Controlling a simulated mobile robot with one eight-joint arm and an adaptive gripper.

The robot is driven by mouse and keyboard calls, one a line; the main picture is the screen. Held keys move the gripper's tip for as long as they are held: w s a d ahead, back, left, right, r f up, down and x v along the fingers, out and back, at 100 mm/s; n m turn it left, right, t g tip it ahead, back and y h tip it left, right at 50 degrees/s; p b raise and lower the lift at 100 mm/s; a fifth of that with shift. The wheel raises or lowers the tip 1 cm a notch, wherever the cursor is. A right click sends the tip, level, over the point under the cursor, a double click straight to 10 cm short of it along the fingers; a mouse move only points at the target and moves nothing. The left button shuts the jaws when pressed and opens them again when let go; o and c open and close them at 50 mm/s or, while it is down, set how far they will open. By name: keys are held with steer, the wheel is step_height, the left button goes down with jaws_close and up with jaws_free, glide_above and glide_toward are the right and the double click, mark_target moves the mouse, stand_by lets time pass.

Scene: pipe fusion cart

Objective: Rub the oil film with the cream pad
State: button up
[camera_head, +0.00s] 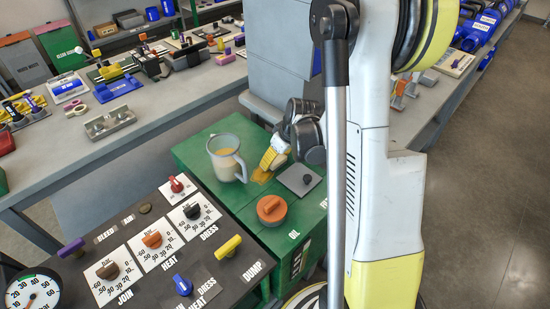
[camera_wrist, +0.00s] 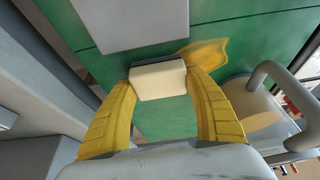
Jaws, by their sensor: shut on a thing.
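My gripper (camera_head: 276,160), with yellow fingers, is low over the green cart top, between the clear jug and the grey plate. In the wrist view my gripper (camera_wrist: 160,95) is shut on the cream pad (camera_wrist: 158,80), a pale block with a dark grey backing. The oil film (camera_wrist: 207,55) is an amber patch on the green top, just beyond the pad and to its right. It also shows in the head view (camera_head: 262,176), partly hidden by the fingers. I cannot tell whether the pad touches the top.
A clear jug (camera_head: 226,158) of amber liquid stands left of the gripper. A dark control panel (camera_head: 145,215) with knobs is in front.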

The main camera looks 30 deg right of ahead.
mark_target(256, 176)
steer(key=shift+a, duration=0.1)
